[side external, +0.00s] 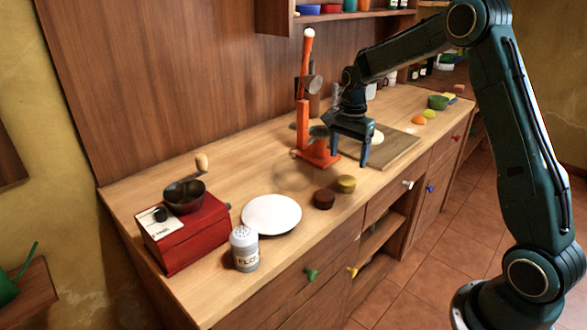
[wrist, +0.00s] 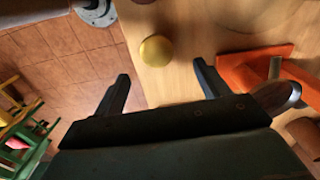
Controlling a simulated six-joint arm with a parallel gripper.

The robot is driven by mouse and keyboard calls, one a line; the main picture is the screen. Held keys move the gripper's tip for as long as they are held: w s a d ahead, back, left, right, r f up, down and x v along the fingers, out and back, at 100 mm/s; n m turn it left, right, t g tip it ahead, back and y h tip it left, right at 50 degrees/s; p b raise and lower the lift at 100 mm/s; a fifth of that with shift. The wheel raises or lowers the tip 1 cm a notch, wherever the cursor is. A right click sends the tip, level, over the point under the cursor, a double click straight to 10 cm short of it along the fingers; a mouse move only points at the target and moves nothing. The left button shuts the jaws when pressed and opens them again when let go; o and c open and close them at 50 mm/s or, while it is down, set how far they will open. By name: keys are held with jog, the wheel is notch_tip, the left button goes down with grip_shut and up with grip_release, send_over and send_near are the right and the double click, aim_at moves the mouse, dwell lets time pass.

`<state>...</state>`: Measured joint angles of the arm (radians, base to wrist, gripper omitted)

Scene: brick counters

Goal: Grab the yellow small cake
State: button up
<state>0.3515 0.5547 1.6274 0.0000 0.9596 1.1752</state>
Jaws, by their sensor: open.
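The yellow small cake (side external: 346,184) is a short round piece standing on the wooden counter, near its front edge. In the wrist view the yellow cake (wrist: 156,51) lies ahead of the fingers, roughly centred between them and beyond their tips. My gripper (side external: 350,160) is open and empty, fingers pointing down, above the counter and behind the cake in the side view. Its two dark fingers (wrist: 161,70) are spread wide in the wrist view. Nothing hides the cake.
A dark red-brown cake (side external: 324,200) stands close beside the yellow one. An orange stand (side external: 318,155) rises left of my gripper. A cutting board (side external: 400,147) lies to the right. A white plate (side external: 271,215), a flour shaker (side external: 244,250) and a red grinder (side external: 185,235) stand further left.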

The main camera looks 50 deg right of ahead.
aim_at(347, 178)
jog(key=shift+f, duration=1.7)
jog(key=shift+f, duration=0.1)
jog(key=shift+s+f, duration=0.15)
jog(key=shift+f, duration=1.1)
jog(key=shift+s+f, duration=0.15)
jog(key=shift+f, duration=1.1)
jog(key=c, duration=1)
